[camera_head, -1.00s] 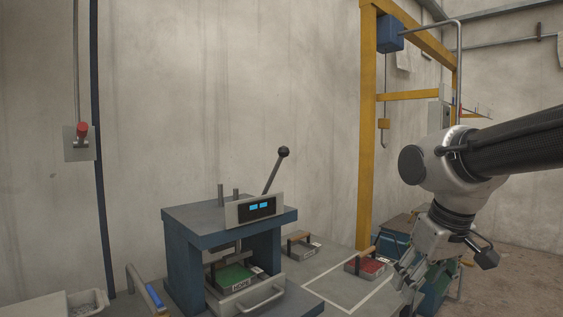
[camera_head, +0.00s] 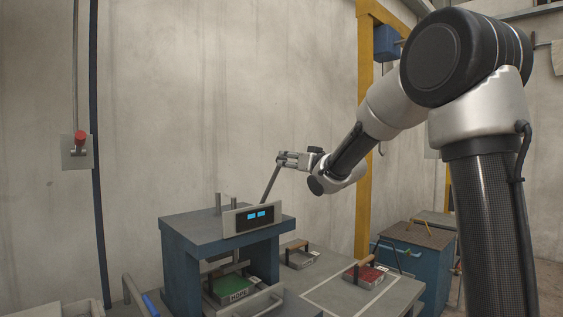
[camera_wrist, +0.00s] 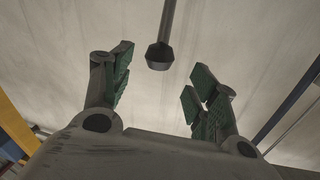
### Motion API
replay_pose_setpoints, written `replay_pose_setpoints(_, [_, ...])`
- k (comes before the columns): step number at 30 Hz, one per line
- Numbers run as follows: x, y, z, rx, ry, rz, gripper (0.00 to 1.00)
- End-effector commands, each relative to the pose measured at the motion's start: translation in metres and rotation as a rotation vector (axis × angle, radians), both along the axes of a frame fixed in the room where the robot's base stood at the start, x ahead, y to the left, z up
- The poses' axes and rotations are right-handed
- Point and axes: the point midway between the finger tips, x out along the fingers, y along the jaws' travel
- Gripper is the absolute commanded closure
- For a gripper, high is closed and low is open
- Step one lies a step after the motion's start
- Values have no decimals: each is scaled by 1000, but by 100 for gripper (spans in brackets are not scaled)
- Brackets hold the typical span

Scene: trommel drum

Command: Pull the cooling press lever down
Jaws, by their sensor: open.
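The blue cooling press (camera_head: 185,240) stands on the bench in the head view, with a lit display panel (camera_head: 252,217) on its front. Its lever (camera_head: 270,185) is a thin rod rising from the top and leaning right; it stands raised. My gripper (camera_head: 287,160) is at the lever's upper end and hides the knob there. In the wrist view the dark knob (camera_wrist: 159,57) on its rod lies between the green-padded fingers of my gripper (camera_wrist: 160,80), with gaps on both sides. The gripper is open and does not grasp it.
A green mould marked HOPE (camera_head: 228,288) sits inside the press, and a front handle (camera_head: 252,300) sticks out below. A red mould (camera_head: 366,275) and another mould (camera_head: 299,254) lie to the right. A yellow post (camera_head: 363,150) and blue cabinet (camera_head: 425,265) stand farther right.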

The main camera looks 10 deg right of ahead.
Motion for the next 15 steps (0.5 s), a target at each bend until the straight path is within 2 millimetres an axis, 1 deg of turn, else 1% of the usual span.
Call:
replay_pose_setpoints(9, [49, 17, -2, 1, 5, -1, 41])
replay_pose_setpoints(12, [60, 20, -2, -1, 6, -2, 41])
replay_pose_setpoints(15, [66, 22, -1, 0, 5, -2, 41])
